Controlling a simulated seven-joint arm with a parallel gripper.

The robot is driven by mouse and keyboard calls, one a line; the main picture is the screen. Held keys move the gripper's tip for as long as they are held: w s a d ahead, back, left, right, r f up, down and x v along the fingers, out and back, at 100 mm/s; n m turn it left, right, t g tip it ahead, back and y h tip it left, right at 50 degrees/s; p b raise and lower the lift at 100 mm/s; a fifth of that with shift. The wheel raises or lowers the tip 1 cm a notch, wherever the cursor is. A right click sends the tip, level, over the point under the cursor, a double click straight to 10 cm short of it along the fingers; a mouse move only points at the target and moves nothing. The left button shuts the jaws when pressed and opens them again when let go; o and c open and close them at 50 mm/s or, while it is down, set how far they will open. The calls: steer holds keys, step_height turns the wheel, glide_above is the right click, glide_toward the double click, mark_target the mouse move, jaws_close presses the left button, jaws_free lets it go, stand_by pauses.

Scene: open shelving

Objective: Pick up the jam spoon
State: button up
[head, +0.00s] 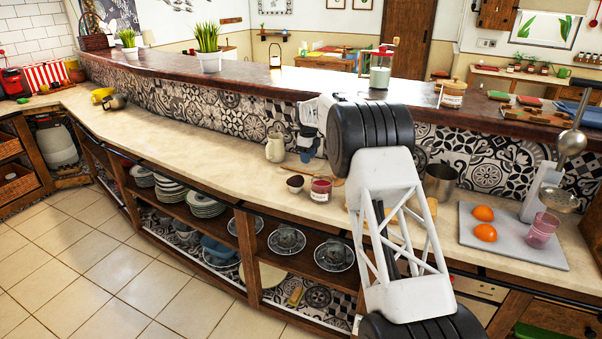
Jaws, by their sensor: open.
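A thin wooden spoon (338,182), which looks like the jam spoon, lies on the counter beside a small jar of red jam (321,190). The jar hides part of it. My arm reaches across the middle of the view, and its black joint and white link cover part of the counter. My gripper (308,146) seems to be the small dark end below the white wrist, above and behind the spoon. It is open and looks empty. Its fingers are too small to make out clearly.
A small dark bowl (295,183) sits left of the jam jar, and a cream jug (275,148) stands behind.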

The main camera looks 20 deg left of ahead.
mark_target(301, 171)
steer(key=shift+f, duration=0.5)
steer(key=shift+s+f, duration=0.15)
steer(key=shift+f, duration=2.5)
jaws_close()
